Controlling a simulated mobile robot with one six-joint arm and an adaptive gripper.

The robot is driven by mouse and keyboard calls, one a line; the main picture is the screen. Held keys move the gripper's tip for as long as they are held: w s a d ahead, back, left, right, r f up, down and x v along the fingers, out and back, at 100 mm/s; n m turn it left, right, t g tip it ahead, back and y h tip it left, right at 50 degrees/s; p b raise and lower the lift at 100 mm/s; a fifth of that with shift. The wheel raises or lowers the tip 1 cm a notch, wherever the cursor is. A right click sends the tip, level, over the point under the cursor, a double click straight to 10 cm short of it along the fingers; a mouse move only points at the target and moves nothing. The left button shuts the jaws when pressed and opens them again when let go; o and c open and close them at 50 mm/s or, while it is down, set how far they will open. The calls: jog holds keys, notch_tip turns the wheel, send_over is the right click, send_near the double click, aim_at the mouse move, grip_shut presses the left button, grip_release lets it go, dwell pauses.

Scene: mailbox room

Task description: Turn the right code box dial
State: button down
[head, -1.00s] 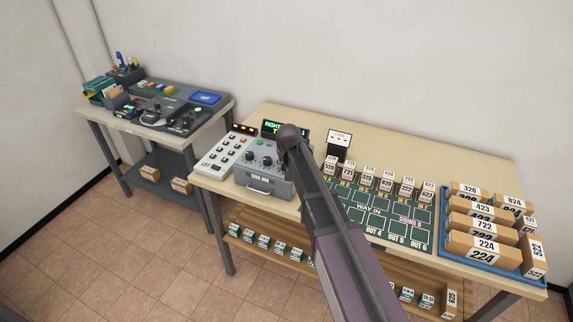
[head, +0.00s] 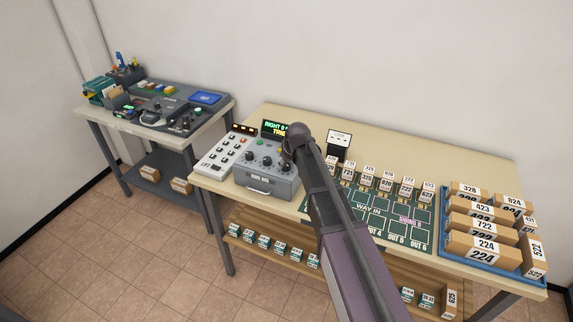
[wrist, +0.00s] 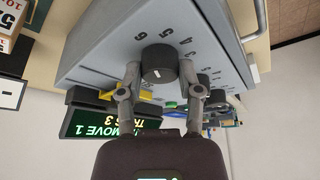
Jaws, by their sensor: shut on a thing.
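The grey code box (head: 268,184) stands on the table left of centre in the head view, with black dials on its sloped top. In the wrist view, my gripper (wrist: 158,72) has a finger on each side of the right dial (wrist: 158,60) and is shut on it. The dial is black and round, with a white mark near its lower edge. Numbers including 4, 5 and 6 are printed around it. In the head view, my arm's end is by the box's right side and hides the fingers.
A display (head: 274,128) with green and yellow text stands behind the box; in the wrist view, its text is upside down. A white button panel (head: 221,152) lies left of the box. A green board with numbered boxes and a blue tray (head: 441,236) of parcels are on the right.

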jog(key=shift+n+g+y, duration=0.4)
jog(key=shift+n+y, duration=0.1)
jog(key=shift+n, duration=1.2)
jog(key=shift+c, duration=1.3)
grip_release()
jog(key=shift+m, duration=0.3)
